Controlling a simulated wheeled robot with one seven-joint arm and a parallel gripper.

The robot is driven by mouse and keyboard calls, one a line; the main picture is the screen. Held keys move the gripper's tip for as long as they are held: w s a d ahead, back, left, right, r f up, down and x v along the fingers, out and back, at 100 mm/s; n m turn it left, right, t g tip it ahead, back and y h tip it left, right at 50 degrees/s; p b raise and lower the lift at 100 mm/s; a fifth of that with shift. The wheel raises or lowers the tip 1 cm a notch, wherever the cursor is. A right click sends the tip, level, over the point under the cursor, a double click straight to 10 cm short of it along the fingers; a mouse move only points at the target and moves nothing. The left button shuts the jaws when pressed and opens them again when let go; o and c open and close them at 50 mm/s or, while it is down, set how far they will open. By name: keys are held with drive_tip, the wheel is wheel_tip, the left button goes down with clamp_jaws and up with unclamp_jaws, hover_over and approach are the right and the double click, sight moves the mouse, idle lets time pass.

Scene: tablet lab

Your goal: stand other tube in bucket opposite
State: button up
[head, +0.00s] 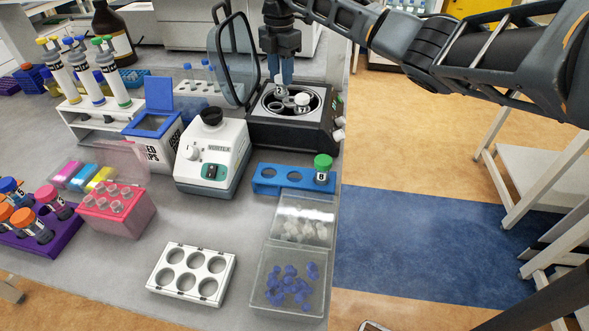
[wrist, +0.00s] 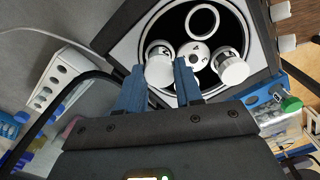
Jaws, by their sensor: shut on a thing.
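The centrifuge (head: 259,131) stands with its lid (head: 233,60) raised, and its round bowl also shows in the wrist view (wrist: 247,27). My gripper (head: 281,80) is over the bowl, its blue fingers (wrist: 161,82) shut on a white-capped tube (wrist: 159,67). That tube is at the left of the rotor hub (wrist: 195,54); its lower end is hidden, so I cannot tell whether it is seated. Another white-capped tube (wrist: 232,68), also seen in the head view (head: 302,102), stands on the right of the hub. An empty bucket ring (wrist: 202,22) shows at the far side of the wrist view.
A blue rack (head: 267,178) with a green-capped tube (head: 323,167) stands in front of the centrifuge. The vortex mixer (head: 212,158) is to its left. Clear boxes (head: 262,300), a white rack (head: 158,288) and a pink rack (head: 118,222) sit nearer. The raised lid is close to my gripper.

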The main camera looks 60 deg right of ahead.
drive_tip(key=shift+f, duration=0.5)
drive_tip(key=o, duration=0.9)
drive_tip(key=shift+r+b, duration=0.85)
drive_tip(key=shift+r, duration=3.05)
